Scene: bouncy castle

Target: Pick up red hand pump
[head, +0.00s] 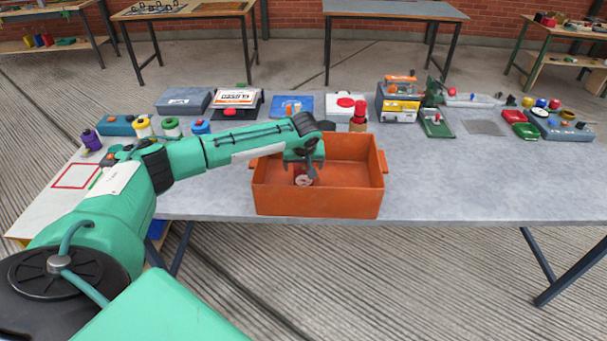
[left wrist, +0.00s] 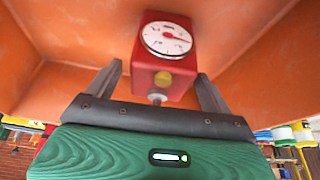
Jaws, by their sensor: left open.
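A red boxy device with a round white dial (left wrist: 165,62) lies inside the orange bin (head: 318,203); it has a yellow part and a small silver nozzle facing my gripper in the left wrist view. In the head view only its pale dial and a little red (head: 304,180) show under my gripper. It may be the red hand pump; I cannot be sure. My left gripper (head: 304,168) reaches down into the bin with its fingers open. In the left wrist view the open fingers (left wrist: 162,82) stand either side of the device's lower end, without visible grip. My right gripper is out of view.
The bin's walls surround my gripper. A red cylinder (head: 358,115) stands behind the bin. A row of boxes and devices lines the back of the grey table (head: 450,185). The table right of the bin is clear.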

